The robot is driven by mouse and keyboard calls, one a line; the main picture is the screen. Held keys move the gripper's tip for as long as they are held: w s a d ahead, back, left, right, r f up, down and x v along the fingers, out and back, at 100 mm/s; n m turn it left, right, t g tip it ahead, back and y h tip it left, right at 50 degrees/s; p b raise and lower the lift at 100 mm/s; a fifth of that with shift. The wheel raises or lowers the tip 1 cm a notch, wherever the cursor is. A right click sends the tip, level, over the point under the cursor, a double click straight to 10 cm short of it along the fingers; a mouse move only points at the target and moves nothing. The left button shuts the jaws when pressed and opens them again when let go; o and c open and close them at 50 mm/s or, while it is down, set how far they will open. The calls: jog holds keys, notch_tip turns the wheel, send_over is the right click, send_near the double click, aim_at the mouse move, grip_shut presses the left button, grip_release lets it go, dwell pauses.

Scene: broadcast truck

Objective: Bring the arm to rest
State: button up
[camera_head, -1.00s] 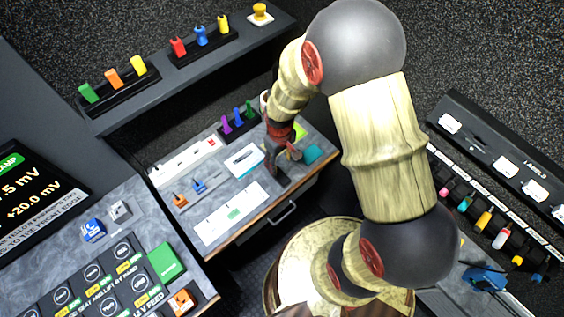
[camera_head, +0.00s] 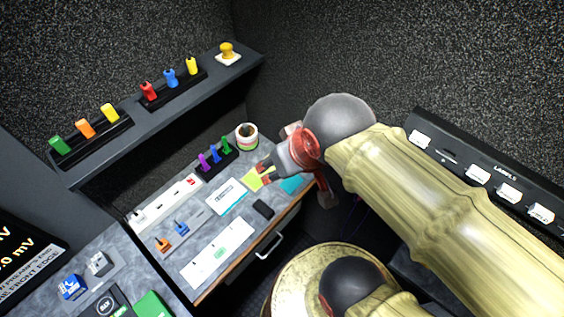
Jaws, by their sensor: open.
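My arm reaches in from the right, its upper link crossing the right half of the head view. My gripper (camera_head: 264,170) is at the arm's end, over the right rear part of the small desk (camera_head: 208,290). It looks small and partly overlaps the yellow note behind it. Its jaws are open and I see nothing held in them. The wrist hides part of the desk's right end. A small black object (camera_head: 263,208) lies on the desk near its front edge, apart from the gripper.
A roll of tape (camera_head: 246,136) and a rack of purple, blue and green pegs (camera_head: 216,160) stand close left of my gripper. A dark shelf (camera_head: 160,118) with coloured plugs runs behind. A labelled panel (camera_head: 490,180) is at the right. White cards lie on the desk.

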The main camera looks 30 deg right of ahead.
jog(key=shift+f, duration=0.1)
notch_tip(320, 180, down, 8)
jog(key=b, duration=0.8)
jog(key=shift+o, duration=0.3)
dwell(0.4)
